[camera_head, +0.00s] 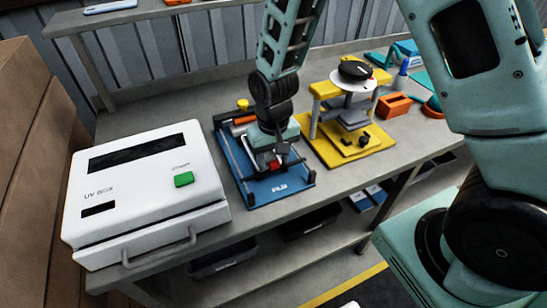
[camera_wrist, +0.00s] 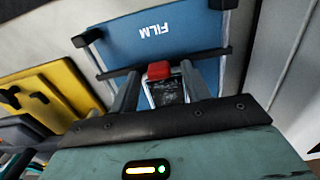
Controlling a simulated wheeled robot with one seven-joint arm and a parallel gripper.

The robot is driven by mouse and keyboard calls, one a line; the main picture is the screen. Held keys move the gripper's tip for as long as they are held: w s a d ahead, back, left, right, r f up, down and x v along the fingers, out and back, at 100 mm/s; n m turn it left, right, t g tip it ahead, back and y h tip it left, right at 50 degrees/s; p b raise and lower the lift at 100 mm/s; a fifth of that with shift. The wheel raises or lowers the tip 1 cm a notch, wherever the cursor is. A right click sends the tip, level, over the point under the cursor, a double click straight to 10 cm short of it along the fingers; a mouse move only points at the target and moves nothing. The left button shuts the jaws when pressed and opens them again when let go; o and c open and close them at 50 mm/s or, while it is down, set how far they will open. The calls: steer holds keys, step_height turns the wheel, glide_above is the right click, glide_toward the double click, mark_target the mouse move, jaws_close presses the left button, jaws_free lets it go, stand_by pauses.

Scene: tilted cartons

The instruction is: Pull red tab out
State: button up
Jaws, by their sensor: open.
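The blue film device (camera_head: 290,190) lies on the grey bench, and its blue plate marked FILM (camera_wrist: 150,40) fills the top of the wrist view. The red tab (camera_wrist: 159,70) sits at the end of a dark, shiny piece, near a dark cross bar of the device. My gripper (camera_wrist: 159,76) is open, with one finger on each side of the red tab and a visible gap to both. In the head view my gripper (camera_head: 270,160) is low over the middle of the device and partly hides it. A small red part shows beside the fingers there.
A white UV box (camera_head: 145,190) with a green button stands left of the device. A yellow press (camera_head: 345,125) stands to the right, with an orange block (camera_head: 394,105) beyond it. Cardboard cartons (camera_head: 35,160) are at the far left. Bench space between these things is narrow.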

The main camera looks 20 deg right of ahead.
step_height(320, 180, up, 17)
steer(key=b, duration=0.1)
steer(key=shift+r+b, duration=0.2)
steer(key=shift+b, duration=0.2)
stand_by(0.4)
